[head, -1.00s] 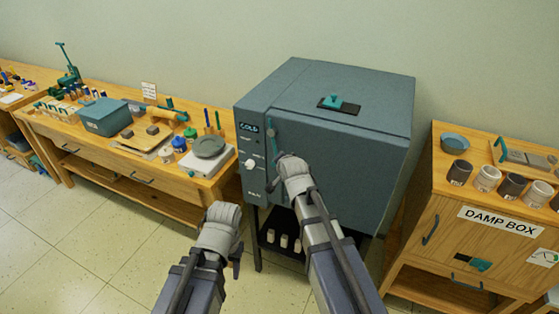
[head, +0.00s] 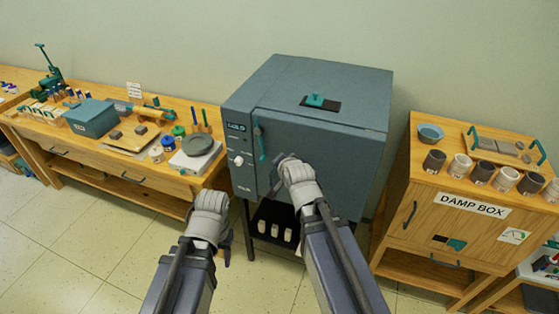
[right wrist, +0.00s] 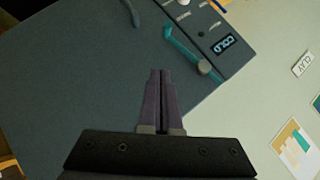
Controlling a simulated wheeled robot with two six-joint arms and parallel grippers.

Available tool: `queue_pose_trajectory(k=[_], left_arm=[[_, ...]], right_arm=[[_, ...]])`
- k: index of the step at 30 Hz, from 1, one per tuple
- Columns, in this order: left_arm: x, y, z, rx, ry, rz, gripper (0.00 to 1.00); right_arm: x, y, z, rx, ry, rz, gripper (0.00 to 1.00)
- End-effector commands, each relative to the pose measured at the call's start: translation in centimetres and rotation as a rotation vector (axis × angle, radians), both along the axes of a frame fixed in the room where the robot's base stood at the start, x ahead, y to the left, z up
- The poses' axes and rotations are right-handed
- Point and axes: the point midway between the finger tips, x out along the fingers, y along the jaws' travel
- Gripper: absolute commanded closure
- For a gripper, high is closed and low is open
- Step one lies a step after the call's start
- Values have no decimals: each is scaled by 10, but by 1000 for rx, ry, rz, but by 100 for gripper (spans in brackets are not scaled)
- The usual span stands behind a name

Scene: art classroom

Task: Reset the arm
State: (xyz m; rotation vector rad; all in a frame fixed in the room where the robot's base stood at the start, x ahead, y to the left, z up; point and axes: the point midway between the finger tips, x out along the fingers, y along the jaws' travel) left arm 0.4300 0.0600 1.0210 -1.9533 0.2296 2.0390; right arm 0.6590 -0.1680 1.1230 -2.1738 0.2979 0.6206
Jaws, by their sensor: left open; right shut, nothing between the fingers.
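My left gripper (head: 224,252) hangs low in front of the kiln's left side in the head view. It is open, with nothing seen in it. My right gripper (head: 281,160) is in front of the kiln door, to the right of the teal door handle (head: 260,140) and apart from it. In the right wrist view, its two dark fingers (right wrist: 162,76) are shut together and empty. The blue-grey kiln (head: 330,130) has its door closed. Its handle also shows in the right wrist view (right wrist: 182,50), beyond the fingertips, near the "COLD" display (right wrist: 223,45).
A wooden workbench (head: 130,180) with tools, jars and a teal box (head: 91,118) stands left. A wooden damp box cabinet (head: 400,240) with several cups and a blue bowl (head: 430,133) stands right. The tiled floor (head: 90,245) at front left is clear.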

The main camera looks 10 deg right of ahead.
Motion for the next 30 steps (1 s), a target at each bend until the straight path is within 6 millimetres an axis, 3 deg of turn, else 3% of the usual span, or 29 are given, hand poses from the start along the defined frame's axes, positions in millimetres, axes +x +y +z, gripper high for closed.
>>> queue_pose_trajectory(k=[8,11,13,17,21,27,30], left_arm=[[0,0,0,0,0,0,50],[0,0,-2,0,0,0,50],[0,0,-4,0,0,0,50],[0,0,-10,0,0,0,50],[0,0,-15,0,0,1,50],[0,0,-19,0,0,1,50],[0,0,-20,0,0,1,50]], right_arm=[[0,1,-1,-1,2,2,100],[-7,10,-11,-39,50,40,100],[-21,26,-29,-107,136,111,100],[-68,63,-72,-299,373,340,100],[-131,91,-105,-490,624,627,100],[-202,106,-122,-652,872,954,100],[-221,107,-123,-686,935,1042,100]])
